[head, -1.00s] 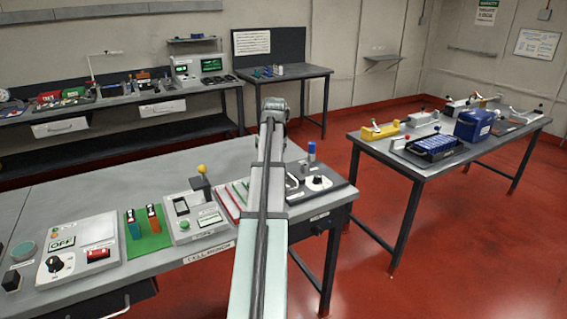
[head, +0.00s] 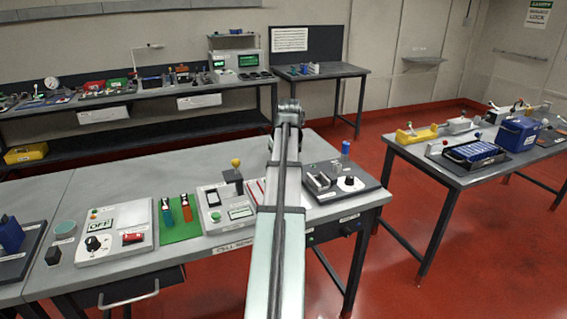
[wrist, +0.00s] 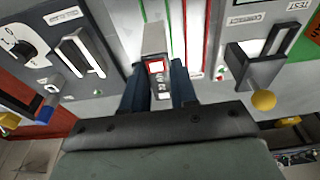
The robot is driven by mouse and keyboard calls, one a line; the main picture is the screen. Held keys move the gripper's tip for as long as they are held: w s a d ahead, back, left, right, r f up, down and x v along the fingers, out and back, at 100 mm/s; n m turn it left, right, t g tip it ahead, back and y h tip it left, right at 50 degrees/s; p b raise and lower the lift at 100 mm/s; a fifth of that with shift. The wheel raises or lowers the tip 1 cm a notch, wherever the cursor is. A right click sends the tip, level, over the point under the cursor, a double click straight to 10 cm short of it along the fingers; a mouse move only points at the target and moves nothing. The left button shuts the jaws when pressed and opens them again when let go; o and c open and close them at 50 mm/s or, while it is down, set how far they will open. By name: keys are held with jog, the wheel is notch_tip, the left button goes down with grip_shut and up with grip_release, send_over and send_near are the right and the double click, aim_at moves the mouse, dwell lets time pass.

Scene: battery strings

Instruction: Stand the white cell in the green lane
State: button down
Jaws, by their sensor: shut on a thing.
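My gripper (wrist: 158,88) shows in the wrist view, its two dark blue fingers shut on a pale, box-shaped cell (wrist: 154,40). The cell has a red-framed mark and small dark marks on its near end. It is over the white lane tray (wrist: 194,42), which has red and green strips. I cannot tell whether the cell touches the tray. In the head view my arm hides the gripper, the cell and most of the tray; a red-striped part (head: 256,191) shows.
A tester with a yellow-knobbed lever (head: 236,163) stands left of the tray, and a dark dial unit (head: 352,185) right of it. A green mat (head: 194,229) holds two cells, teal and orange. A blue cylinder (head: 345,149) stands behind the dial unit.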

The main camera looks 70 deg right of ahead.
jog(key=shift+f, duration=3.95)
jog(key=shift+f, duration=0.2)
jog(key=c, duration=0.8)
grip_release()
jog(key=r, duration=0.4)
jog(key=s+a+r, duration=0.1)
jog(key=r, duration=0.4)
jog(key=s+a+r, duration=0.1)
jog(key=r, duration=0.3)
jog(key=shift+r, duration=0.3)
